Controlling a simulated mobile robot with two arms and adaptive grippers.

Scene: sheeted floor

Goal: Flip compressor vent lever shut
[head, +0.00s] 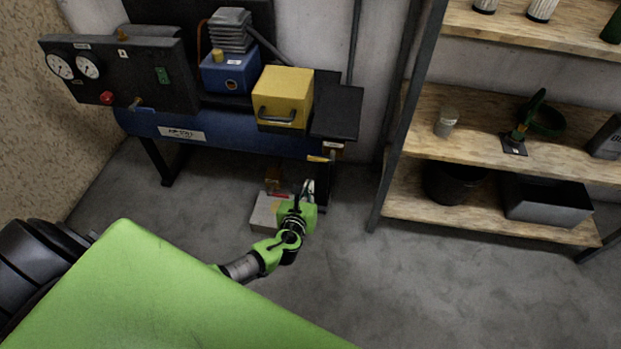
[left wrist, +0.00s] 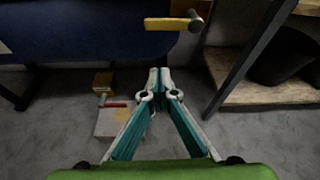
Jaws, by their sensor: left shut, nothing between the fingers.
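The compressor has a long blue tank (head: 220,132) along the wall. Below the tank, a small brass fitting (head: 272,181) with a red lever (head: 279,195) sits by a pale grey box on the floor. The left wrist view also shows the brass fitting (left wrist: 102,81) and the red lever (left wrist: 114,105), left of my fingers. I cannot tell for sure which part is the vent lever. A yellow bar with a dark round end (left wrist: 168,23) shows above the fingertips. My left gripper (head: 305,188) is shut and empty, right of the red lever and apart from it (left wrist: 158,76).
The pale box (head: 264,212) stands on the floor below the tank. A yellow box (head: 284,92) with a handle sits on the compressor. Wooden shelves (head: 480,205) on a dark metal frame stand at the right. The floor between is clear.

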